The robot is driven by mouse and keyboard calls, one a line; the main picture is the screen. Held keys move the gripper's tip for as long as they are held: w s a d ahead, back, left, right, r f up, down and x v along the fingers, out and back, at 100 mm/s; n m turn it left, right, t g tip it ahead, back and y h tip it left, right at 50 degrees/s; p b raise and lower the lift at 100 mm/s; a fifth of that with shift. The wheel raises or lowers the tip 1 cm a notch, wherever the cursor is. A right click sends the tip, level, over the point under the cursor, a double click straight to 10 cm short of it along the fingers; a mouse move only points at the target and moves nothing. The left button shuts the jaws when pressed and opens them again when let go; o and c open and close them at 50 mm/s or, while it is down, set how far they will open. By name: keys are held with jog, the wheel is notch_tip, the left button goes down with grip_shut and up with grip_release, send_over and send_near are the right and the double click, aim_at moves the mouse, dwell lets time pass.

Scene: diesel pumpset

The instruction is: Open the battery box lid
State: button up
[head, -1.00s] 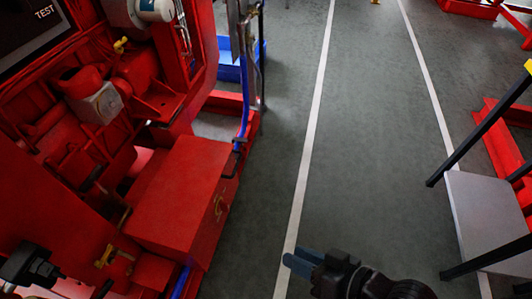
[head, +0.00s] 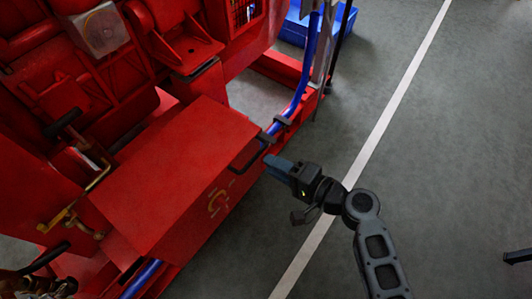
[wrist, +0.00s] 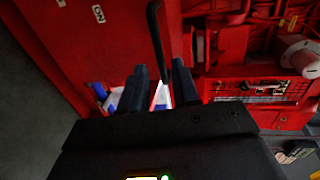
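The battery box (head: 215,205) is a red box with a flat red lid (head: 165,170), which lies shut in the head view. A yellow emblem is on its front face. A black bar handle (head: 247,163) sits at the lid's right edge. My gripper (head: 270,162) is just right of this handle, pointing at it. In the wrist view the handle (wrist: 157,40) runs down between the two dark fingertips of my gripper (wrist: 158,70). The fingers are apart, with a gap on each side of the bar; how deep the bar sits between them is unclear.
Red machinery (head: 90,80) stands behind and left of the box. A blue hose (head: 300,75) and a pole rise behind the handle. A blue tray (head: 320,22) lies farther back.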

aim_at(255, 156)
jog(key=b+x, duration=0.1)
jog(key=x, duration=0.5)
jog(key=shift+w+a, duration=0.1)
jog(key=shift+a, duration=0.1)
jog(key=shift+c, duration=0.4)
grip_shut()
